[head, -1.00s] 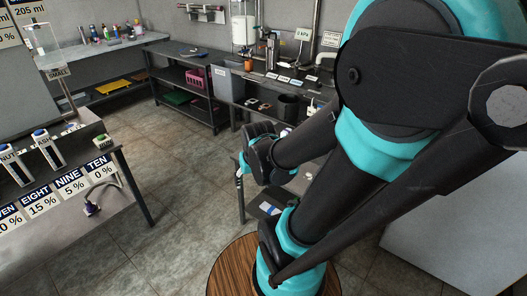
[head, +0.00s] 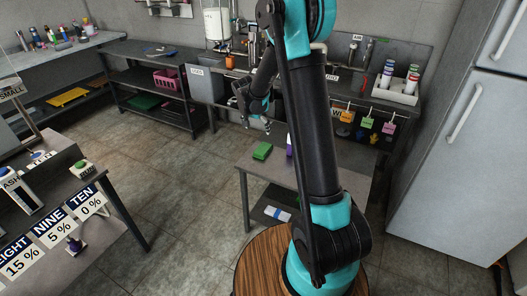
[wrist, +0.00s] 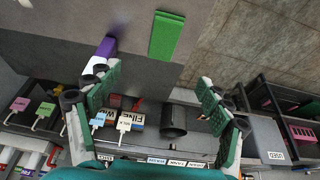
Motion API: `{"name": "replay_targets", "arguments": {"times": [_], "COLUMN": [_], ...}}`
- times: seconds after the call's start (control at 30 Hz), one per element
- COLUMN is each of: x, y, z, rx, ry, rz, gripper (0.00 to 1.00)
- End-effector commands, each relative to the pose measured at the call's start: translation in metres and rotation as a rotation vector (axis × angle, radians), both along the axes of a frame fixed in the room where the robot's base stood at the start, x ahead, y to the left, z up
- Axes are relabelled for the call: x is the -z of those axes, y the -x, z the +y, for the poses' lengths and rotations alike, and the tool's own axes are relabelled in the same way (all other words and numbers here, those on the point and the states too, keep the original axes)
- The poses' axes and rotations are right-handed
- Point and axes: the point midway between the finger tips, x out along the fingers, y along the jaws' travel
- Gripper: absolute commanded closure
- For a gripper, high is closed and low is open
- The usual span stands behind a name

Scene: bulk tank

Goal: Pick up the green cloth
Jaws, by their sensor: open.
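The green cloth (head: 262,151) looks like a small flat rectangle and lies near the far left part of a low grey table (head: 285,178). In the wrist view the cloth (wrist: 167,35) lies beyond my fingertips, near the table's edge. My gripper (head: 266,124) hangs above the far side of that table, apart from the cloth. In the wrist view my gripper (wrist: 158,76) has its green-padded fingers spread wide with nothing between them.
A purple bottle (wrist: 106,48) stands on the table beside the left finger in the wrist view. A sink counter (head: 345,93) with hanging tags is behind. A fridge (head: 460,140) is at right. A shelf rack (head: 160,85) stands back left. Floor left of the table is clear.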

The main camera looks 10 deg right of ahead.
Motion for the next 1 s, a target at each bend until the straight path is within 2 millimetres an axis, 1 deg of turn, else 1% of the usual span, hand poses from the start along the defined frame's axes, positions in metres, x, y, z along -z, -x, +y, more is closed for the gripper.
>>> {"name": "replay_targets", "arguments": {"times": [0.07,0.17,0.7,0.83,1.0], "x": [0.005,0.014,0.101,0.113,0.12], "y": [-0.006,-0.01,-0.039,-0.043,-0.045], "z": [0.002,0.001,-0.021,-0.024,-0.025], "rx": [0.009,0.015,0.015,0.014,0.013], "ry": [0.001,0.002,0.001,0.001,0.002], "rz": [-0.002,-0.004,-0.003,-0.003,-0.002], "gripper": [0.21,0.21,0.21,0.21,0.21]}}
